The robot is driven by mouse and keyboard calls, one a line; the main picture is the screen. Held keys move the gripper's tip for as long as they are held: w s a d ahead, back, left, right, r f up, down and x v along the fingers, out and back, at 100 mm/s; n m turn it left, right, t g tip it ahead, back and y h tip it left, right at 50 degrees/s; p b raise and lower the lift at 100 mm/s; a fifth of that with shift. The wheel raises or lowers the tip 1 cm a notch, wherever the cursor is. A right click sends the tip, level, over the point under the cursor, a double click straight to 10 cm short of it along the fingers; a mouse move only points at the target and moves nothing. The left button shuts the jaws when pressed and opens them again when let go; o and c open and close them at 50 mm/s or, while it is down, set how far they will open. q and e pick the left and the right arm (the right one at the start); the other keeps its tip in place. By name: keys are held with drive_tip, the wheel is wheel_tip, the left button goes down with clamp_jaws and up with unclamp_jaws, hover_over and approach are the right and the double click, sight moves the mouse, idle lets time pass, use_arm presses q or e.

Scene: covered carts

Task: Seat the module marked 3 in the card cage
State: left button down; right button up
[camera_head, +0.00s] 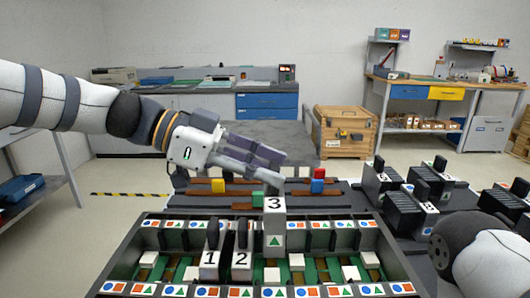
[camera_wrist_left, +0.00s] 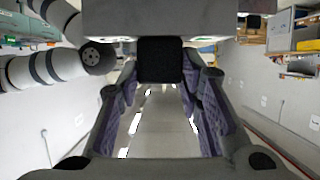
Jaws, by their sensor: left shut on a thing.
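The module marked 3 (camera_head: 274,225) is upright over the card cage (camera_head: 112,262), with a white face bearing a green triangle. It stands higher than modules 1 (camera_head: 209,260) and 2 (camera_head: 241,262), which sit in the cage to its left. My left gripper (camera_head: 256,172) is above module 3 and shut on it; the fingers hide its top. In the left wrist view the purple-padded fingers flank a dark block whose identity I cannot tell. I cannot tell whether module 3's lower end is within a slot. My right gripper is out of the picture.
The cage's front rail (camera_head: 265,291) and back rail carry circles, squares and triangles. Behind it lie brown strips with coloured blocks (camera_head: 317,180). More dark modules (camera_head: 404,210) stand at the right. My right arm shows at the lower right, close to the cage.

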sight(265, 198)
use_arm(q)
drive_tip(key=shift+f+b, duration=0.5)
drive_tip(key=shift+f, duration=2.25)
drive_tip(key=shift+f+b, duration=0.7)
drive_tip(key=shift+f, duration=1.7)
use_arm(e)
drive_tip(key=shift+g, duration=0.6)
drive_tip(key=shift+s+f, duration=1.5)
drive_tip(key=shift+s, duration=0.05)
use_arm(q)
drive_tip(key=shift+f, duration=0.15)
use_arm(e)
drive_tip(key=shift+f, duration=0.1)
use_arm(q)
drive_tip(key=c, duration=1.1)
unclamp_jaws()
drive_tip(key=shift+o, duration=0.2)
drive_tip(key=v, duration=1.2)
drive_tip(key=shift+f, duration=0.1)
